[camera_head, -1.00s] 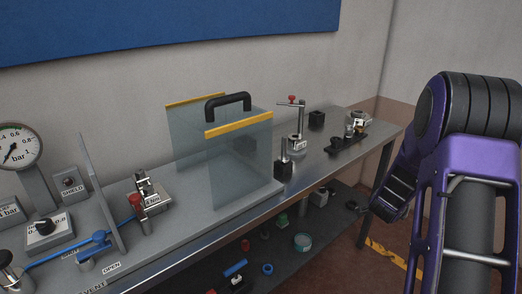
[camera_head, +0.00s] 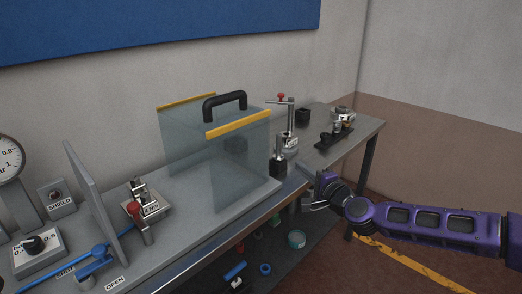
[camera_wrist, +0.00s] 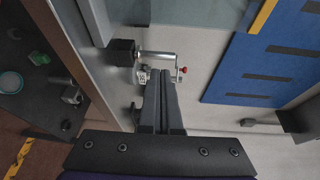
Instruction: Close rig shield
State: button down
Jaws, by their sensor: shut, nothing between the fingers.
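The rig shield (camera_head: 235,165) is a clear box-like guard with yellow top edges, standing on the grey rig base plate. A black arched handle (camera_head: 225,101) sits on its top. My gripper (camera_head: 308,177) is to the right of the shield, near the front edge of the bench, apart from the shield and the handle. In the wrist view my gripper (camera_wrist: 160,82) has its fingers together with nothing between them, pointing at a small post stand. A yellow edge of the shield shows at the top of the wrist view (camera_wrist: 262,16).
A post with a red knob (camera_head: 289,122) and a black-based post (camera_head: 278,160) stand right of the shield. A clamp fixture (camera_head: 337,132) is at the bench's far end. A red-handled valve (camera_head: 138,212) and a grey upright panel (camera_head: 95,198) stand left. A lower shelf holds small parts.

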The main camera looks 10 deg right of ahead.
jog(key=w+a+r+b, duration=0.1)
jog(key=w+a+r, duration=0.2)
jog(key=w+a, duration=0.3)
jog(key=shift+w+a+n+t+y, duration=0.2)
jog(key=shift+w+n+t+y, duration=0.15)
jog(key=shift+w, duration=0.7)
jog(key=shift+s+a+f, duration=0.1)
